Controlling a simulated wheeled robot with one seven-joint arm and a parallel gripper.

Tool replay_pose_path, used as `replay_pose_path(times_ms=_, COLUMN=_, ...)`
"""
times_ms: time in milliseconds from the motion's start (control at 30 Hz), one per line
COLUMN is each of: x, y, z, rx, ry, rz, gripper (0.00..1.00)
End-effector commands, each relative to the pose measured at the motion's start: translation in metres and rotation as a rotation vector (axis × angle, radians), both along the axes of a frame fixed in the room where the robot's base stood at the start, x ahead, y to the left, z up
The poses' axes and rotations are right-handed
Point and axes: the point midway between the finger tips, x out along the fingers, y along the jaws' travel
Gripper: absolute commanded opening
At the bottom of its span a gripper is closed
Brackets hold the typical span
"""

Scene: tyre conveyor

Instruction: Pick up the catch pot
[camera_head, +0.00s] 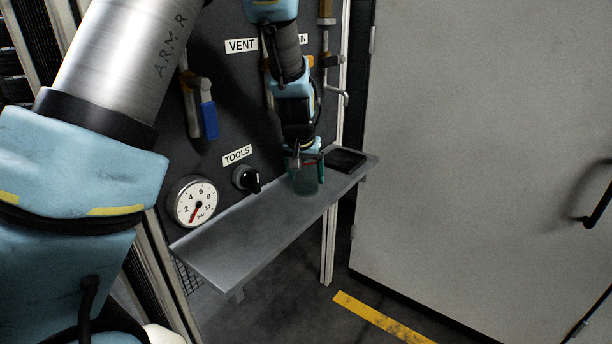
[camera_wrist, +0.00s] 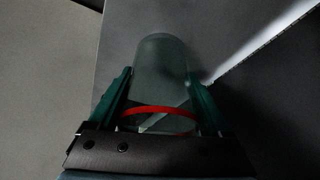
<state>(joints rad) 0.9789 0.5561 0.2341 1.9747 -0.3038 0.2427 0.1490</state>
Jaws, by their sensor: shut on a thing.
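The catch pot (camera_head: 304,182) is a translucent greenish cylinder at the right part of the grey shelf (camera_head: 240,232). In the wrist view the pot (camera_wrist: 161,68) shows a red ring near the gripper. My gripper (camera_head: 306,163) reaches down from above and is shut on the pot, one green finger on each side. The wrist view also shows my gripper (camera_wrist: 158,100) with both fingers against the pot's sides. The pot looks upright. I cannot tell whether its base touches the shelf.
A dark flat tray (camera_head: 346,159) lies on the shelf's right end. The panel behind carries a gauge (camera_head: 194,203), a black knob (camera_head: 246,179) and a blue-handled valve (camera_head: 208,118). A large grey door (camera_head: 480,150) stands to the right. The shelf's left part is clear.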

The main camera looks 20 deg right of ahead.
Motion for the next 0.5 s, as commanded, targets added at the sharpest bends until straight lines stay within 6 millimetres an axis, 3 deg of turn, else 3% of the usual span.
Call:
replay_pose_path(times_ms=133, x=0.0002, y=-0.0002, z=0.0004, rx=-0.001, ry=-0.001, rz=0.0, gripper=0.24)
replay_pose_path(times_ms=500, x=-0.002, y=-0.0019, z=0.0054, rx=-0.002, ry=-0.001, rz=-0.001, gripper=0.24)
